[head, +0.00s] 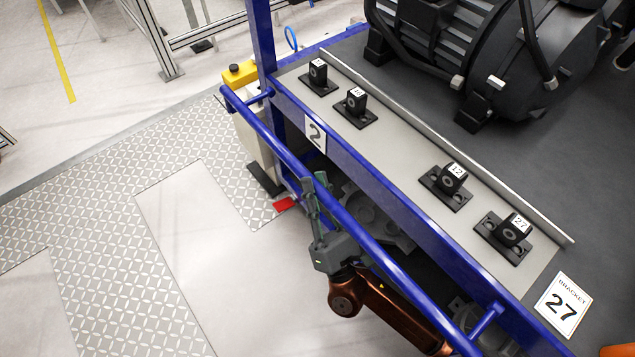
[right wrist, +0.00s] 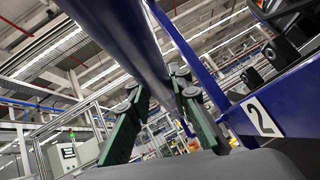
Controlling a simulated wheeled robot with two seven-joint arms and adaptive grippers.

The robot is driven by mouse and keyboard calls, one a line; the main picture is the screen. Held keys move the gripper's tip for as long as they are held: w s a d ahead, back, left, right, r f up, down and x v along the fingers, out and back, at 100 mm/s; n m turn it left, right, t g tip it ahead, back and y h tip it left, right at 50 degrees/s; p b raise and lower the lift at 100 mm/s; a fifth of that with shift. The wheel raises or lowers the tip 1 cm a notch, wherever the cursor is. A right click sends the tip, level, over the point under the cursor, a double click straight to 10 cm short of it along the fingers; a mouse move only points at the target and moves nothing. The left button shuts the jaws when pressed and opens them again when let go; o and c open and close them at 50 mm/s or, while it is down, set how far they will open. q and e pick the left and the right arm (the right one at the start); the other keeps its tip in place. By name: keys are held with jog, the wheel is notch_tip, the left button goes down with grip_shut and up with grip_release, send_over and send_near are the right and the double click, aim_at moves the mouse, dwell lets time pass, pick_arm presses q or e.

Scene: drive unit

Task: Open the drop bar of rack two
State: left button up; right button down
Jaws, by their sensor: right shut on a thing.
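The drop bar (head: 265,130) is a long blue tube along the front of the blue rack frame. It stands a little off the frame, with short blue stubs near both ends. A plate marked 2 (head: 315,133) is on the frame behind it and also shows in the right wrist view (right wrist: 262,117). My right gripper (head: 313,190) is shut on the bar near its middle. In the right wrist view its green-grey fingers (right wrist: 158,82) lie on either side of the bar (right wrist: 112,35). My left gripper is not in view.
Black brackets with number labels, such as 27 (head: 514,229), sit on the grey shelf. A card reads bracket 27 (head: 562,304). A large dark motor (head: 470,50) stands behind. A yellow box (head: 240,74) is by the blue post.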

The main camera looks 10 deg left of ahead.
jog(key=shift+r, duration=0.1)
jog(key=c, duration=1.7)
grip_release()
jog(key=shift+c, duration=0.2)
jog(key=v, duration=1.2)
jog(key=shift+f, duration=0.2)
jog(key=shift+w, duration=0.15)
jog(key=shift+c, duration=0.4)
